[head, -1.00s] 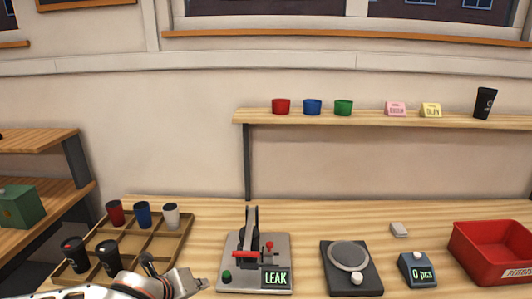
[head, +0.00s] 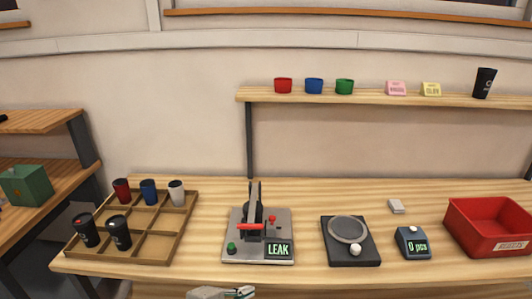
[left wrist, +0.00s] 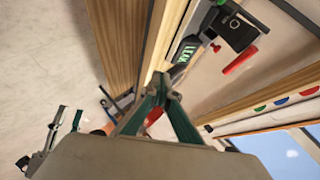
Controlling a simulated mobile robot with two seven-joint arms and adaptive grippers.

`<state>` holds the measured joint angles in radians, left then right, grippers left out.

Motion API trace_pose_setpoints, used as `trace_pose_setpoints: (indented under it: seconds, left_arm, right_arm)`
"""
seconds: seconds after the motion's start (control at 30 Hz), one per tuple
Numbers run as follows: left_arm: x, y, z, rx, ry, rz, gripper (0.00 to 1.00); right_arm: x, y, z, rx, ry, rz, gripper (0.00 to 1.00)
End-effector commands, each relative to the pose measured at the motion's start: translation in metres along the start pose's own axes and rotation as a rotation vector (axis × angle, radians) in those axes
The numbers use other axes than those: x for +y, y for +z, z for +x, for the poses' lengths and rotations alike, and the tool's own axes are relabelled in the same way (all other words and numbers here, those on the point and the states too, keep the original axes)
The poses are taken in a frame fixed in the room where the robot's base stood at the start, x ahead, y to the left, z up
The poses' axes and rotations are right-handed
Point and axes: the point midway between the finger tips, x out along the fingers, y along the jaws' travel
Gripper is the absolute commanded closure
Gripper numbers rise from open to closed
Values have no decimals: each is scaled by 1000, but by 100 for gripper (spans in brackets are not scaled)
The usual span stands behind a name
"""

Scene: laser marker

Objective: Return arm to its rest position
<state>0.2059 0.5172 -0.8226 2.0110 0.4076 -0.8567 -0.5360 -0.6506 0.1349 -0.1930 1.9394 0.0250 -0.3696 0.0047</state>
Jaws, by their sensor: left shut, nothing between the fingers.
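My left gripper (head: 243,293) shows at the bottom edge of the head view, in front of the table's front edge and below the leak tester. Its fingers are shut and empty. In the left wrist view the left gripper's fingers (left wrist: 160,80) come together at their tips, with the table edge beyond. A jointed part at the left of the left wrist view looks like my right gripper (left wrist: 62,122); its jaw state is unclear. The head view does not show the right arm.
A divided wooden tray (head: 130,243) holds several cups at left. The leak tester (head: 240,252) reads LEAK. A round-plated device (head: 345,258), a counter (head: 412,243) reading 0 pcs and a red bin (head: 490,228) stand rightward. A shelf (head: 370,95) hangs above.

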Motion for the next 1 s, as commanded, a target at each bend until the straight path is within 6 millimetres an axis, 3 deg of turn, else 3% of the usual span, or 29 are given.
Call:
trace_pose_setpoints:
  seconds: [0.17, 0.33, 0.6, 0.7, 0.8, 1.0]
  left_arm:
    - [40, 17, -4, -23, -61, -372, 100]
    - [90, 53, -22, -96, -125, -700, 100]
    - [194, 118, -81, -275, -224, -1104, 100]
    - [221, 132, -101, -323, -250, -1179, 100]
    - [235, 139, -112, -350, -264, -1214, 100]
    - [239, 141, -116, -358, -270, -1228, 100]
  right_arm:
    - [2, 3, 0, -6, 4, 2, 60]
    - [1, 10, 1, -19, 5, 4, 60]
    - [4, 18, 2, -33, 12, 7, 60]
    - [5, 18, 2, -34, 15, 9, 60]
    - [6, 19, 2, -35, 18, 11, 60]
    - [6, 19, 2, -36, 20, 14, 60]
